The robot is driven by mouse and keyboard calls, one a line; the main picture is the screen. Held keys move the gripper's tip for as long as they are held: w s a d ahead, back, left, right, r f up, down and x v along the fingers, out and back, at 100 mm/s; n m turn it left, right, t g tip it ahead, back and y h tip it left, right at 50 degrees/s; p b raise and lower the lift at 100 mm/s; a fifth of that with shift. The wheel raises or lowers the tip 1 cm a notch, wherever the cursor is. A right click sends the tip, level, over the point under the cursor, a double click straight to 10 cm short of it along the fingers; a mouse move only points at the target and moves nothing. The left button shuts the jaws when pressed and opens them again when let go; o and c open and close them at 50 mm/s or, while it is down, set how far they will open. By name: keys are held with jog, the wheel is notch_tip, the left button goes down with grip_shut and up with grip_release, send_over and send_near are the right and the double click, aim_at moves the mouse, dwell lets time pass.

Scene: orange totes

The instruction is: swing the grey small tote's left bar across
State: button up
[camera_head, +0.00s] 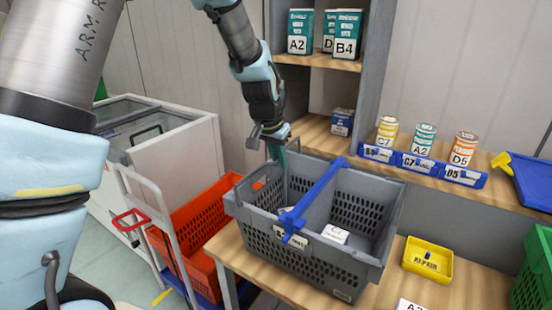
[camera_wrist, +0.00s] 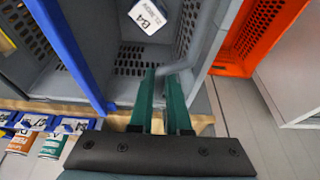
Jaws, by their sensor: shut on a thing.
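The grey small tote (camera_head: 310,262) stands on the wooden table; its wall also shows in the wrist view (camera_wrist: 225,75). My gripper (camera_head: 277,152) reaches down at the tote's back left corner. Its green fingers (camera_wrist: 167,75) appear closed on the grey left bar (camera_wrist: 198,40), which runs along the tote's left rim. The grip itself is partly hidden by the fingers. A blue bar (camera_head: 318,192) crosses the tote's middle from back to front, apart from my gripper. A white box labelled B4 (camera_wrist: 147,16) lies in the left part, and another white box (camera_head: 335,233) lies right of the blue bar.
An orange tote (camera_head: 200,235) on a cart stands left of the table. A shelf behind holds several cans (camera_head: 424,140) and blue label holders (camera_head: 420,166). A yellow REPAIR tray (camera_head: 428,260) and a green crate (camera_head: 533,270) are at the right.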

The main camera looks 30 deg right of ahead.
jog(key=shift+s+d+f, duration=0.1)
jog(key=shift+s+f, duration=0.15)
jog(key=shift+s, duration=0.05)
jog(key=shift+s+d+f+b, duration=0.35)
jog(key=shift+s+f+b, duration=0.05)
jog(key=shift+s+f, duration=0.25)
jog(key=shift+s+d+f+b, duration=0.15)
jog(key=shift+s+f+b, duration=0.15)
jog(key=shift+f, duration=0.15)
jog(key=shift+s+d+f+b, duration=0.15)
jog(key=shift+f+b, duration=0.1)
jog(key=shift+f, duration=0.15)
jog(key=o, duration=1.1)
jog(key=shift+o, duration=0.2)
jog(key=shift+r, duration=0.1)
notch_tip(320, 180, up, 10)
jog(key=p, duration=0.7)
